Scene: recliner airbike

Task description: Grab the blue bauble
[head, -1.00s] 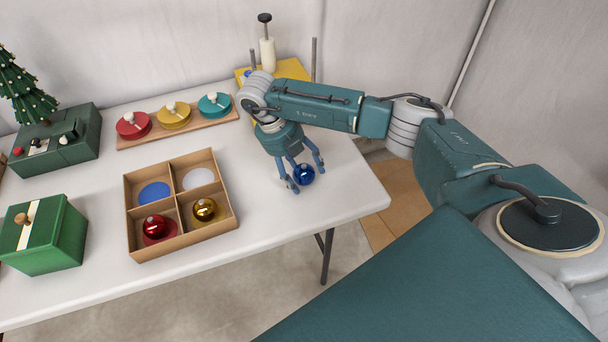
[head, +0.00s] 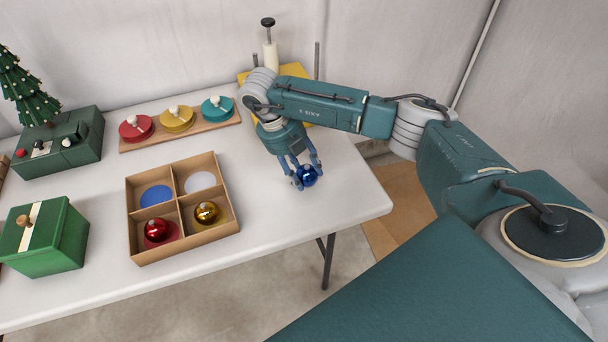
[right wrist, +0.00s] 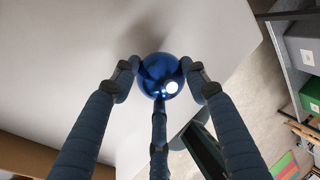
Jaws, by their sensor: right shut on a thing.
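The shiny blue bauble (head: 307,176) is between the fingers of my right gripper (head: 305,174), over the right part of the white table. In the right wrist view the bauble (right wrist: 160,75) is round and glossy, with the fingers (right wrist: 160,82) closed against it from the sides and below. From these views I cannot tell for certain whether it is clear of the table top. My left gripper is in neither view.
A cardboard box with dividers (head: 187,248) stands left of my gripper. It holds a red bauble (head: 156,230) and a gold bauble (head: 207,212); its back compartments show blue and white discs. A green box (head: 45,240) stands further left. A wooden board with knobbed discs (head: 190,133) lies behind.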

